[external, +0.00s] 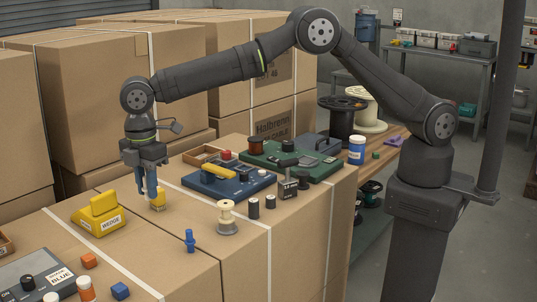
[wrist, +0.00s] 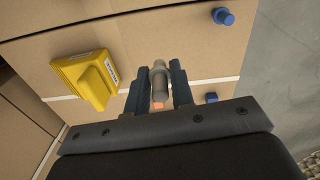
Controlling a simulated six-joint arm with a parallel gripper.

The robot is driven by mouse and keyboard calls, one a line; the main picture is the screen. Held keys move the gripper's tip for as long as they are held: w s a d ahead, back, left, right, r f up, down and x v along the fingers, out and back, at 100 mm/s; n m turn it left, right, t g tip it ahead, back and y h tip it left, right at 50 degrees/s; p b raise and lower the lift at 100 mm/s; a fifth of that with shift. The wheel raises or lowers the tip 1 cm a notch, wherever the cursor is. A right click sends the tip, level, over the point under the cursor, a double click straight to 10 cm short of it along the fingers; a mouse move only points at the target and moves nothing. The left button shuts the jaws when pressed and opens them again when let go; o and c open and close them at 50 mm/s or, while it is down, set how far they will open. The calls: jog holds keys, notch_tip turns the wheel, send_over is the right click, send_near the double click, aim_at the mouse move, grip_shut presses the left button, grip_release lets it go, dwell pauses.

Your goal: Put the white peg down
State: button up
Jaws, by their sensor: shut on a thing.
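In the wrist view a pale greyish peg (wrist: 158,80) with a wider collar is held between the two dark fingers of my gripper (wrist: 158,88). I take it to be the white peg. In the external view my gripper (external: 151,189) points straight down over the cardboard box top, right of the yellow wedge. The peg is not clear there. I cannot tell whether the peg touches the box top.
The yellow wedge (external: 98,213) stands left of my gripper. A blue peg (external: 190,241) and a pale spool (external: 228,218) stand to the right. Orange (external: 88,260) and blue (external: 120,291) cubes lie nearer the camera. Blue (external: 229,181) and green (external: 290,160) trays stand behind.

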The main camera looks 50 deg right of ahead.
jog(key=shift+m, duration=0.4)
jog(key=w+d, duration=1.2)
jog(key=w, duration=0.1)
jog(key=shift+w, duration=0.1)
jog(key=w+d, duration=1.1)
jog(key=d, duration=0.5)
jog(key=shift+m, duration=0.3)
jog(key=a+f, duration=0.2)
jog(key=a, duration=0.1)
jog(key=a+f, duration=0.2)
jog(key=a, duration=0.2)
jog(key=a+f, duration=0.3)
jog(key=a, duration=0.1)
jog(key=shift+s+a, duration=0.2)
jog(key=shift+f, duration=1.9)
jog(key=shift+f, duration=0.15)
jog(key=o, duration=0.9)
